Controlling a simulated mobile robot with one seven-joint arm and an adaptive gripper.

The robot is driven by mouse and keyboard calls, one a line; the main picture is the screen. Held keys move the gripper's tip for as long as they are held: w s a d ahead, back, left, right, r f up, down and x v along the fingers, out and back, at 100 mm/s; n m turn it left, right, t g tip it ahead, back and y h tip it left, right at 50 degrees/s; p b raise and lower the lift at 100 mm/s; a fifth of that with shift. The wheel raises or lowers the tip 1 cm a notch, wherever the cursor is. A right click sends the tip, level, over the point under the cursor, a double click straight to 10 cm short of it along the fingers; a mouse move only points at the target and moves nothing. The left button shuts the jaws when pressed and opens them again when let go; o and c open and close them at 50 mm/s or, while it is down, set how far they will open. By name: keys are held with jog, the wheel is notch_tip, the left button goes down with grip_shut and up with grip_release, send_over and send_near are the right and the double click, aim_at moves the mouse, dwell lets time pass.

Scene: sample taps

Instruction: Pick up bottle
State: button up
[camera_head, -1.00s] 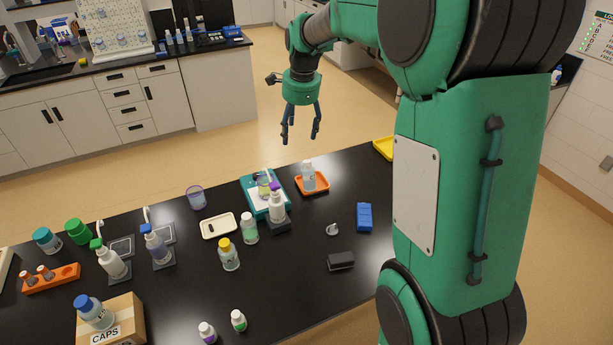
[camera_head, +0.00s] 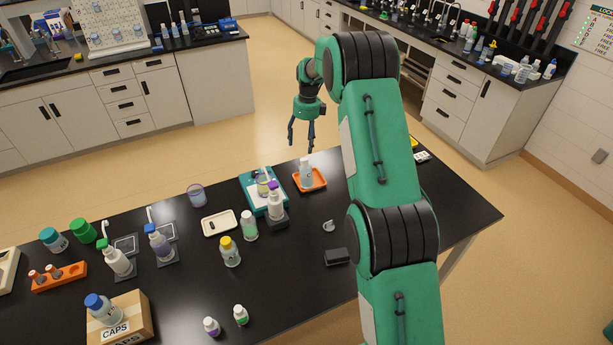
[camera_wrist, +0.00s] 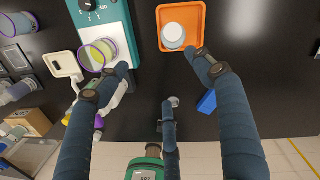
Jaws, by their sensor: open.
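Several bottles stand on the black table, and the task does not say which one. A clear, white-capped bottle (camera_head: 306,172) stands upright in an orange tray (camera_head: 322,182). In the wrist view this bottle (camera_wrist: 173,37) is seen from above in the orange tray (camera_wrist: 190,14). My gripper (camera_head: 301,140) hangs fingers-down near the table's far edge, above and behind that tray. Its dark blue fingers are spread wide and hold nothing. In the wrist view the bottle lies beyond the fingertips of my gripper (camera_wrist: 163,68), apart from them.
A teal scale (camera_head: 248,184) with a purple-rimmed beaker stands left of the tray, with a purple-capped dispenser (camera_head: 275,205) in front. A green-labelled bottle (camera_head: 250,226) and a yellow-capped bottle (camera_head: 230,254) stand nearer. A blue box (camera_wrist: 207,102) shows beside a finger.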

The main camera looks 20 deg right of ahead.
aim_at(307, 162)
jog(key=d+f+m, duration=0.1)
jog(key=f, duration=0.1)
jog(key=w+d+f+m+p, duration=0.1)
jog(key=f, duration=0.2)
jog(key=w+d+f+m, duration=0.1)
jog(key=f, duration=0.2)
jog(key=shift+w+d+g, duration=0.1)
jog(key=shift+w+g, duration=0.1)
jog(key=shift+g, duration=0.1)
jog(key=shift+s+a+f+p, duration=0.1)
jog(key=shift+a+f+p, duration=0.05)
jog(key=shift+f, duration=1.25)
jog(key=shift+s+a+f+p, duration=0.1)
jog(key=shift+a+f+p, duration=0.1)
jog(key=shift+f, duration=1.25)
jog(key=shift+a+f+p, duration=0.1)
jog(key=shift+f+p, duration=0.05)
jog(key=shift+f, duration=1.25)
jog(key=shift+f, duration=0.15)
jog(key=shift+s+a+f+p, duration=0.15)
jog(key=shift+f+p, duration=0.05)
jog(key=shift+f, duration=1)
jog(key=shift+s+a+f+p, duration=0.1)
jog(key=shift+a+f+p, duration=0.1)
jog(key=shift+f, duration=1)
jog(key=shift+c, duration=0.3)
